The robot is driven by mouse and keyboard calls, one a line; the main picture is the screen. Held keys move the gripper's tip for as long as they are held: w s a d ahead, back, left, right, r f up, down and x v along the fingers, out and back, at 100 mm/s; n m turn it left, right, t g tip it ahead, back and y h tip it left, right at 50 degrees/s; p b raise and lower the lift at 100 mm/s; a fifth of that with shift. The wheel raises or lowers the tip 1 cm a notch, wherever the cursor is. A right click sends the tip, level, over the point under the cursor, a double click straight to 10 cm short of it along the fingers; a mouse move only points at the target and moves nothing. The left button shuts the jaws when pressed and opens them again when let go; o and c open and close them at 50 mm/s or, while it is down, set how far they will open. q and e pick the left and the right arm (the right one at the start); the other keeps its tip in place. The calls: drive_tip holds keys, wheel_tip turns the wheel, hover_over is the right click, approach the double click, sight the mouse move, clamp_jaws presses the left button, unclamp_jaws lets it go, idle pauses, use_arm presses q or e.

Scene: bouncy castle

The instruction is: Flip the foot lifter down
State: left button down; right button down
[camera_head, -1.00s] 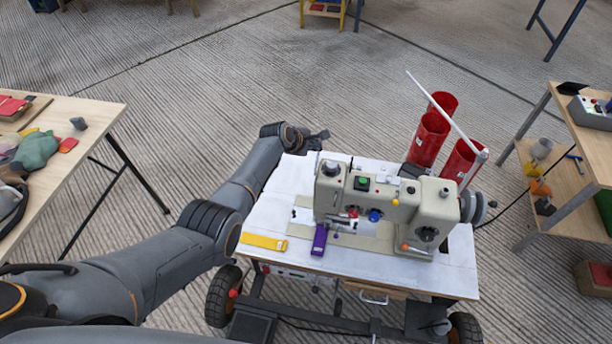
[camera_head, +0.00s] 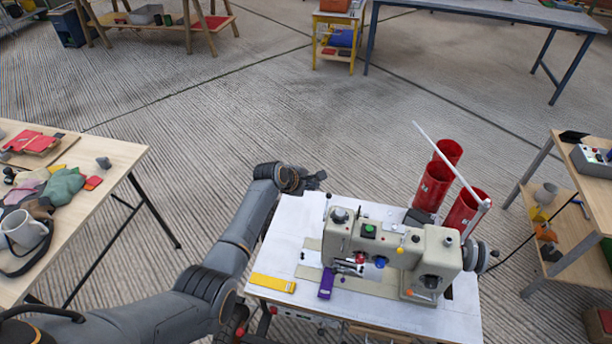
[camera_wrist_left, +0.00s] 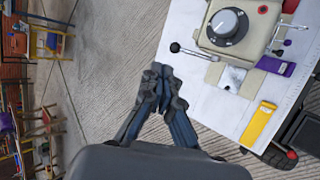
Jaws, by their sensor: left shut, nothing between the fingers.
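The sewing machine (camera_head: 385,245) stands on a white-topped wheeled table (camera_head: 300,225). A thin lever with a dark ball knob (camera_wrist_left: 175,47) sticks out from the machine head in the left wrist view; it may be the foot lifter. It also shows faintly left of the head in the head view (camera_head: 327,198). My left gripper (camera_head: 318,178) is beyond the table's far left corner. In the left wrist view its fingers (camera_wrist_left: 160,75) are together and empty, apart from the knob. The presser foot is too small to make out. My right gripper is out of view.
A yellow piece (camera_head: 272,283) and a purple piece (camera_head: 326,284) lie at the table's front edge. Red cylinders (camera_head: 435,185) and a white rod (camera_head: 450,160) stand behind the machine. A cluttered workbench (camera_head: 105,185) is at left, shelves (camera_head: 575,215) at right. Floor beyond is open.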

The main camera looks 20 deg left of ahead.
use_arm(q)
drive_tip(key=shift+w+r+v, duration=0.15)
drive_tip(key=shift+v, duration=1)
drive_tip(key=shift+w+r+v, duration=0.15)
drive_tip(key=shift+v, duration=0.95)
